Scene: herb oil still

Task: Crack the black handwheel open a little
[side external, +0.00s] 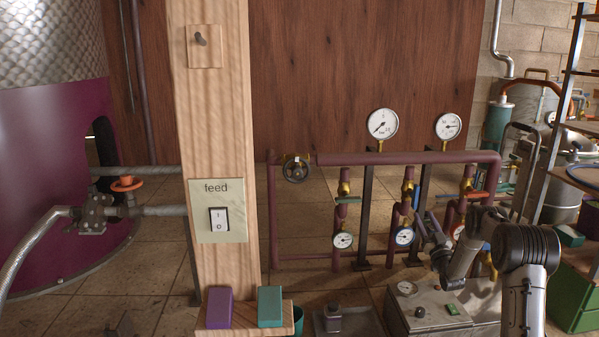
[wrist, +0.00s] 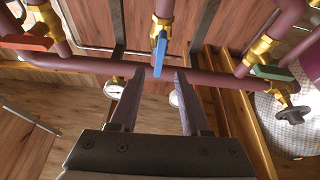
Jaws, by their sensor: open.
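The black handwheel (side external: 297,168) sits on a brass valve at the left end of the upper maroon pipe. In the wrist view it shows at the right edge (wrist: 292,115), well to the side of my fingers. My gripper (wrist: 160,73) is open, with nothing between its fingers. A blue lever (wrist: 159,52) lies just beyond the fingertips in the wrist view; whether they touch it I cannot tell. In the side view my gripper (side external: 421,220) is by the blue-lever branch, to the right of and lower than the handwheel.
A green lever (side external: 347,200) stands between the handwheel and the blue-lever branch; a red lever (wrist: 25,43) is on the other side. Several dial gauges, including a large one (side external: 382,123), are on the pipes. A wooden post (side external: 217,130) with a feed switch (side external: 219,219) stands left.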

